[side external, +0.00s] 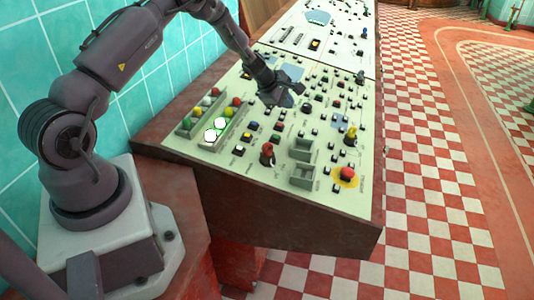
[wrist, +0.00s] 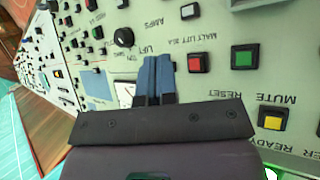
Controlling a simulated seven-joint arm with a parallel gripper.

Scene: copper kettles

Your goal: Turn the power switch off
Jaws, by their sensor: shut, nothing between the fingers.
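My gripper (side external: 290,97) is over the middle of the sloping control panel (side external: 190,150). In the wrist view, its two blue-grey fingertips (wrist: 156,64) are together, with nothing between them. I cannot tell which control is the power switch, as no readable label names it. A black rotary knob (wrist: 123,37) is just up and left of the fingertips. A pale square fitting (wrist: 124,92) is partly hidden by the left finger. Whether the fingers touch the panel cannot be told.
A red button (wrist: 196,62), a green button (wrist: 244,57) and a yellow button (wrist: 271,118) are right of the fingers.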

